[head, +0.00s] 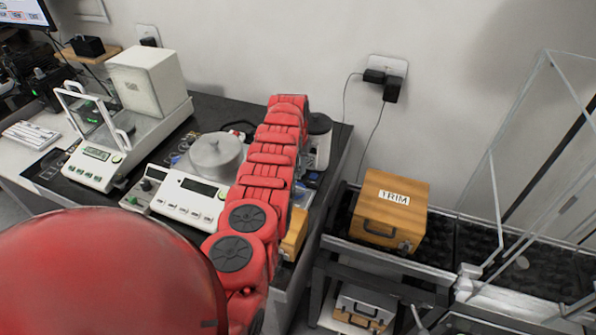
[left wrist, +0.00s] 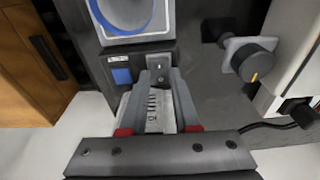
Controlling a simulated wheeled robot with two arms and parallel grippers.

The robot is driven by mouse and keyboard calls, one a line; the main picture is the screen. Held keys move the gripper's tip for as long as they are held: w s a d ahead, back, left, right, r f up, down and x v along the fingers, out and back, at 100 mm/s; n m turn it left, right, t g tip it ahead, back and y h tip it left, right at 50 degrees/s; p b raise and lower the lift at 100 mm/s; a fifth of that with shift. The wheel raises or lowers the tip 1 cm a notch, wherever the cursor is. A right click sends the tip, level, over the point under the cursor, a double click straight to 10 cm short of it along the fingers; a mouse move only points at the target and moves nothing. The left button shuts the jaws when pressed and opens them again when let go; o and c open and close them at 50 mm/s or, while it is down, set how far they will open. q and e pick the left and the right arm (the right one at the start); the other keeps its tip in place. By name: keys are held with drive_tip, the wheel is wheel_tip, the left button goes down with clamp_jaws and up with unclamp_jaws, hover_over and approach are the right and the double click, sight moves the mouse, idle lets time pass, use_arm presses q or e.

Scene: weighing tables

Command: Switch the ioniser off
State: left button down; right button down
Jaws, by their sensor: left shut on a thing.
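The ioniser (left wrist: 125,8), a grey box with a round blue-ringed face, shows at the top of the left wrist view. A pale slotted part shows between the fingers. In the head view my red arm hides the gripper and most of the ioniser; a bit of blue (head: 311,179) shows beside the arm. My right gripper is not in view.
A balance (head: 190,198) with a round lidded pan stands left of the arm, a glass-doored balance (head: 92,165) further left. A wooden TRIM box (head: 388,212) sits on the right table. A dark knob (left wrist: 252,62) and a cable (left wrist: 270,127) lie right of the gripper.

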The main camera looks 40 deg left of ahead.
use_arm(q)
drive_tip(key=c, duration=0.6)
unclamp_jaws()
drive_tip(key=shift+c, duration=0.2)
drive_tip(key=shift+r, duration=0.15)
drive_tip(key=shift+r, duration=0.2)
wheel_tip(320, 180, up, 16)
drive_tip(key=s+b, duration=0.2)
drive_tip(key=shift+d+r, duration=0.25)
drive_tip(key=shift+s, duration=0.1)
